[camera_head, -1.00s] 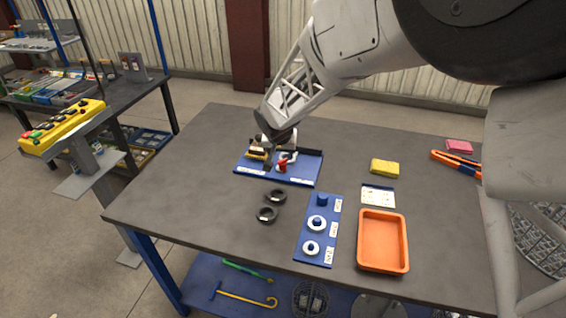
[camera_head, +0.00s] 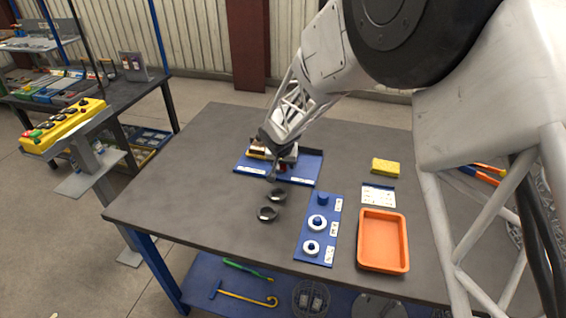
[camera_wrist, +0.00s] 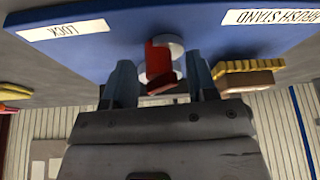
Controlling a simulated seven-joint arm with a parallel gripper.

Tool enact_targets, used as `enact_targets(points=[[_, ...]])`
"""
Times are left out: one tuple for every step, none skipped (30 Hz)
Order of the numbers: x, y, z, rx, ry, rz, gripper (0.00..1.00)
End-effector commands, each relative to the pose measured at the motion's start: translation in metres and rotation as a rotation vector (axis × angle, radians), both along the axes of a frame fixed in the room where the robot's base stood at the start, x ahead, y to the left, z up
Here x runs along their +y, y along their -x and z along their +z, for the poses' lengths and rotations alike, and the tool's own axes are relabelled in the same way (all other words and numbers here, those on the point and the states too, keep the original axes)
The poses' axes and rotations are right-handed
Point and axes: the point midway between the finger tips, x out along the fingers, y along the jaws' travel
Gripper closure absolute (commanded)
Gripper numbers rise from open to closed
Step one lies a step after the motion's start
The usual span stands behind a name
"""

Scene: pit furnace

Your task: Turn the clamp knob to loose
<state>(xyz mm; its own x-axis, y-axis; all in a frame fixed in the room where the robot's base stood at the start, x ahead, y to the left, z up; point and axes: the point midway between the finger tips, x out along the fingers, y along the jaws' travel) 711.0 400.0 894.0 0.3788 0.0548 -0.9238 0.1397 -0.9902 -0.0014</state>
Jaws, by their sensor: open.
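The red clamp knob (camera_wrist: 160,66) sits on a pale round base on the blue board (camera_wrist: 120,22), by a label reading LOCK. In the wrist view my gripper (camera_wrist: 160,78) is open, with one blue-grey finger on each side of the knob. I cannot tell whether the fingers touch it. In the head view my gripper (camera_head: 271,172) is low over the blue board (camera_head: 307,165), and the arm's end covers much of what stands there. A small dark red part of the knob (camera_head: 282,168) shows beside it.
A yellow-bristled brush (camera_wrist: 250,72) lies right of the fingers in the wrist view. The table's left side is clear.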

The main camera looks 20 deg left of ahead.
Motion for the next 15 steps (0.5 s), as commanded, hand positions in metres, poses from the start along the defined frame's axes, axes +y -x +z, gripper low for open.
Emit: enact_targets(points=[[0.0, -0.0001, -0.0001, 0.0, 0.0, 0.0, 0.48], [0.0, -0.0001, -0.0001, 0.0, 0.0, 0.0, 0.48], [0.0, -0.0001, 0.0, 0.0, 0.0, 0.0, 0.48], [0.0, -0.0001, 0.0, 0.0, 0.0, 0.0, 0.48], [0.0, -0.0001, 0.0, 0.0, 0.0, 0.0, 0.48], [0.0, -0.0001, 0.0, 0.0, 0.0, 0.0, 0.48], [0.0001, -0.0001, 0.0, 0.0, 0.0, 0.0, 0.51], [0.0001, -0.0001, 0.0, 0.0, 0.0, 0.0, 0.55], [0.0001, 0.0, 0.0, 0.0, 0.0, 0.0, 0.61], [0.0001, 0.0, 0.0001, 0.0, 0.0, 0.0, 0.66], [0.0001, 0.0001, 0.0001, 0.0, 0.0, 0.0, 0.71], [0.0001, 0.0001, 0.0001, 0.0, 0.0, 0.0, 0.77], [0.0001, 0.0, 0.0001, 0.0, 0.0, 0.0, 0.81], [0.0002, 0.0001, 0.0001, 0.0, 0.0, 0.0, 0.86], [0.0002, 0.0001, 0.0001, 0.0, 0.0, 0.0, 0.92]])
